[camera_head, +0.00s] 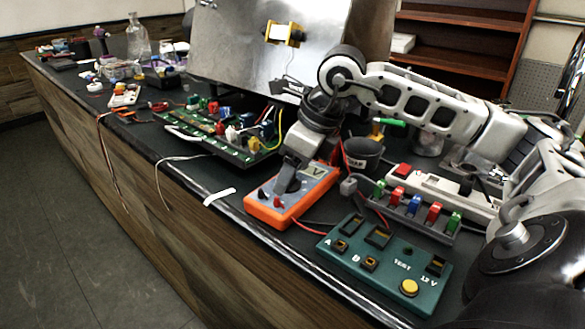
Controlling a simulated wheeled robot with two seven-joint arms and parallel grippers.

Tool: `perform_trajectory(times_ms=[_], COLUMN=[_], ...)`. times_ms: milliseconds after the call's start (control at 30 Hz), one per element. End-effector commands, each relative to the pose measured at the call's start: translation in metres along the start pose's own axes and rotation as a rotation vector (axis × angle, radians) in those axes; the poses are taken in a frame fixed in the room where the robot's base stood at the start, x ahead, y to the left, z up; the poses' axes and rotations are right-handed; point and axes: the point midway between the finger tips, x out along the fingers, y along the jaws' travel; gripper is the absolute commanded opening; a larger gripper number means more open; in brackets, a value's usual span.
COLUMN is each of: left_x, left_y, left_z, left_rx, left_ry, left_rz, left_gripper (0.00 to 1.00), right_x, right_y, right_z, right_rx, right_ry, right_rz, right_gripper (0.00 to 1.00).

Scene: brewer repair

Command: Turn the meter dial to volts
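An orange multimeter (268,211) lies on the dark bench top, with a grey face and a display (315,171) that shows a "V". Its dial is mostly hidden behind my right gripper (291,183). My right arm reaches in from the right, and the gripper points down onto the meter's face at the dial. The fingers look close together over the dial; whether they are shut on it cannot be made out. My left gripper is not in view.
A green test box (385,268) stands right of the meter. A rack of coloured fuses (415,212) and a dark cup (362,155) are behind it. A green circuit board (222,140) lies to the left. Red leads run near the meter. The bench's front edge is close.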

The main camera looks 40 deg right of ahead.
Motion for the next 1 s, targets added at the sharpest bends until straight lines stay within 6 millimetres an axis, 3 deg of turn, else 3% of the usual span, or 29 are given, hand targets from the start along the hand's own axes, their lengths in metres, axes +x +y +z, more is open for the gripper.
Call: perform_trajectory(times_ms=[367, 467, 800, 1000], left_x=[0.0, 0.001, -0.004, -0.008], left_y=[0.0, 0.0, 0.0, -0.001], left_z=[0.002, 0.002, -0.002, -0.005], left_rx=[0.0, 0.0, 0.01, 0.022], left_ry=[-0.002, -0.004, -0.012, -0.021], left_rz=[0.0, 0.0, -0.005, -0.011], left_gripper=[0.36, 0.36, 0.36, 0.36], right_x=[-0.009, -0.026, -0.11, -0.145], right_y=[-0.001, -0.001, -0.001, 0.0], right_z=[0.0, 0.0, 0.001, 0.001], right_rx=[0.0, 0.0, 0.001, 0.0], right_ry=[0.0, -0.002, -0.002, -0.002], right_rz=[-0.002, -0.003, -0.003, 0.0], right_gripper=[0.62, 0.62, 0.62, 0.62])
